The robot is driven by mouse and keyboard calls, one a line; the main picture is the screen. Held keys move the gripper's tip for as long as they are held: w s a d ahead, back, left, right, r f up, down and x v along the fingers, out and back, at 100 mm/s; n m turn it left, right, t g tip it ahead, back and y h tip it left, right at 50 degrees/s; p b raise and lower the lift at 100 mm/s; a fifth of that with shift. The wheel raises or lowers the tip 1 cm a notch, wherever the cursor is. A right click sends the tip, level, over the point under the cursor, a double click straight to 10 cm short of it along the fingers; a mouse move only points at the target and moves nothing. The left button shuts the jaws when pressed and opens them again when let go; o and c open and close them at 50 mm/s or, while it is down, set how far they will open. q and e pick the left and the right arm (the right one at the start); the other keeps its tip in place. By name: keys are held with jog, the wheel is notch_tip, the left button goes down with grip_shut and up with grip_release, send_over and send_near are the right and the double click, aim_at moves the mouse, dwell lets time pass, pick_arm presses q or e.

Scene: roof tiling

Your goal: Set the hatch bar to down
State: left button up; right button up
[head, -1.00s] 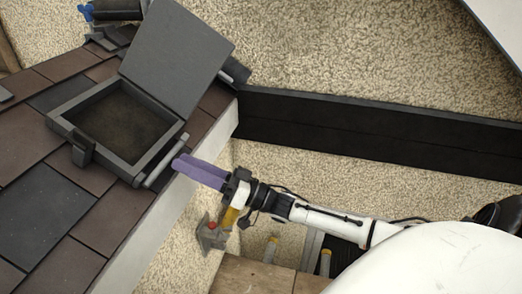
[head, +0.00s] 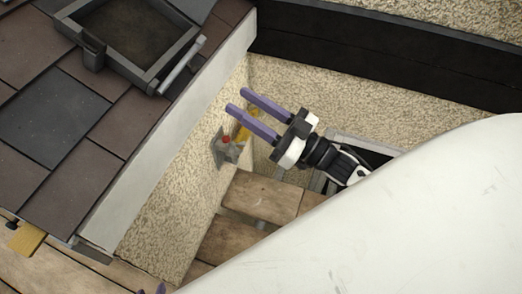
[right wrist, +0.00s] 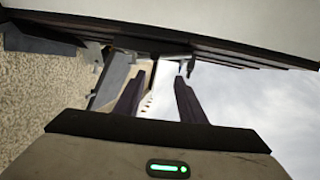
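The open hatch frame (head: 127,62) is dark grey and sits on the roof at the top left of the head view. Its lid is out of view. The hatch bar (head: 183,66), a light grey rod, lies along the frame's right side, close to the roof edge. My right gripper (head: 236,99) is below and right of the bar, apart from it, with its two purple fingers spread and nothing between them. Its fingers also show apart in the right wrist view (right wrist: 158,88).
A pale fascia (head: 165,140) edges the tiled roof (head: 55,125). Below it are a rough wall, a grey bracket with a red top (head: 227,148) and wooden planks (head: 262,197). A dark beam (head: 385,68) crosses the upper right. A yellow block (head: 27,239) is at the lower left.

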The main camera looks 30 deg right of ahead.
jog(key=s+a+f+m+g+h+p, duration=0.1)
jog(key=s+a+f+g+h+p, duration=0.1)
jog(key=s+f, duration=0.4)
jog(key=s+a+f+m+g+h+p, duration=0.2)
jog(key=s+f+g+h, duration=0.3)
jog(key=f, duration=0.6)
jog(key=shift+s+f+g+h+p, duration=0.3)
jog(key=shift+s+f+g+p, duration=0.15)
jog(key=shift+p, duration=0.3)
jog(key=shift+r, duration=0.1)
